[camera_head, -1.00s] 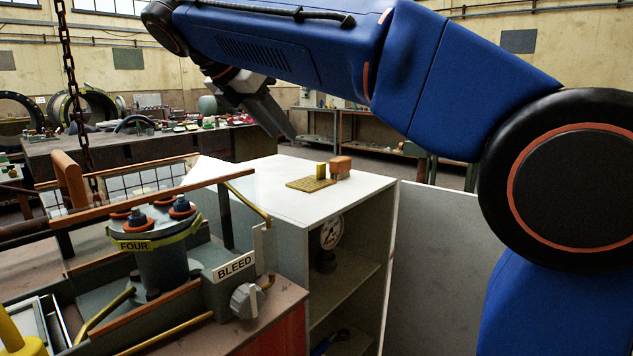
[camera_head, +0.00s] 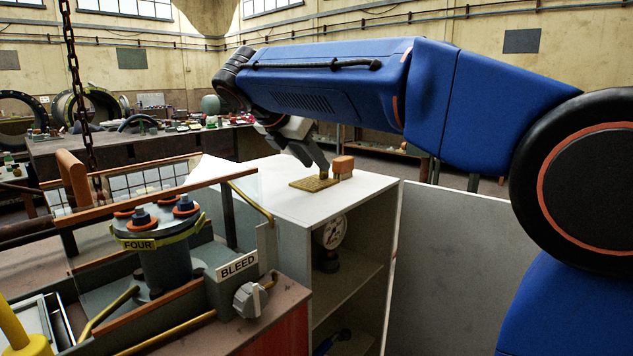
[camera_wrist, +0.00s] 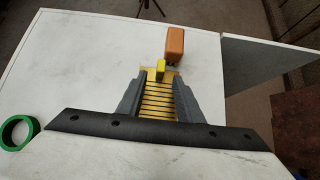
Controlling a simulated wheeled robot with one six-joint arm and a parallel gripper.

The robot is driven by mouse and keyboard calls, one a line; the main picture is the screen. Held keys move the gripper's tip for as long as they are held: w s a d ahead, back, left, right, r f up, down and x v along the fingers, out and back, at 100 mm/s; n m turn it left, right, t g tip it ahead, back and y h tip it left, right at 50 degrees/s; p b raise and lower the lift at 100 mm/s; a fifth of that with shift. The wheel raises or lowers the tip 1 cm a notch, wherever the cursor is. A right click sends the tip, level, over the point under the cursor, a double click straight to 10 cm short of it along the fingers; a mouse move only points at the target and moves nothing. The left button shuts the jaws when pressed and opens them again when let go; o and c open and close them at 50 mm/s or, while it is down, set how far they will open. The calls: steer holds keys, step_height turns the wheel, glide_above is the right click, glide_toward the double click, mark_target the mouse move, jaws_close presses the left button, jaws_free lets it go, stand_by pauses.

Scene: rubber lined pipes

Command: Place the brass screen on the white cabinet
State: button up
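The brass screen (camera_head: 307,184) is a flat, slatted gold plate with an upright yellow tab (camera_wrist: 160,69). It lies flat on the top of the white cabinet (camera_head: 278,200). The screen also shows in the wrist view (camera_wrist: 158,100). My gripper (camera_head: 324,168) is directly above the screen, with its fingertips down by the tab. In the wrist view the fingers stand apart on either side of the tab, with visible gaps, so my gripper is open. In the head view the finger hides part of the tab.
An orange-brown block (camera_head: 343,164) stands just behind the tab. A green ring (camera_wrist: 17,132) lies on the white top at the left in the wrist view. A gauge (camera_head: 332,234) stands inside the cabinet. The FOUR canister (camera_head: 163,258) and BLEED valve (camera_head: 250,298) stand in front.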

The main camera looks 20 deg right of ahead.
steer(key=shift+x, duration=1.35)
steer(key=shift+c, duration=0.4)
jaws_close()
steer(key=shift+r, duration=0.15)
